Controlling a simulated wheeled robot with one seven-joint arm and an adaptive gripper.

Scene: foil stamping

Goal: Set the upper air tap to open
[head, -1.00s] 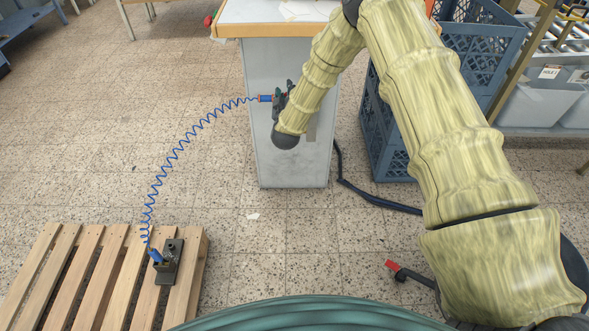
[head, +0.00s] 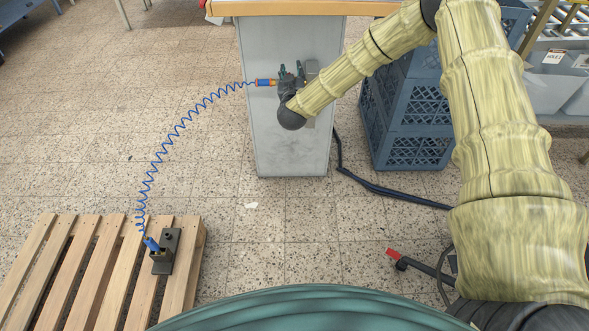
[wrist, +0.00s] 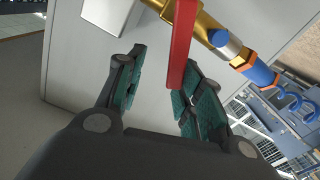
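The upper air tap has a red lever (wrist: 182,45) and a brass body (wrist: 205,25) in the wrist view. A blue and orange hose coupling (wrist: 255,70) joins its right side; the coupling also shows in the head view (head: 265,82). The tap is at the grey cabinet (head: 290,150); my gripper hides most of it in the head view. My gripper (wrist: 162,90) is open. The lever's free end hangs between the fingers, closer to the right finger; I cannot tell whether they touch. My gripper also shows at the cabinet in the head view (head: 291,70).
A coiled blue hose (head: 168,140) runs from the tap to a dark bracket (head: 164,252) on the wooden pallet (head: 60,265). Blue crates (head: 415,120) stand right of the cabinet. A dark hose with a red-handled fitting (head: 393,253) lies on the floor. Open floor lies between.

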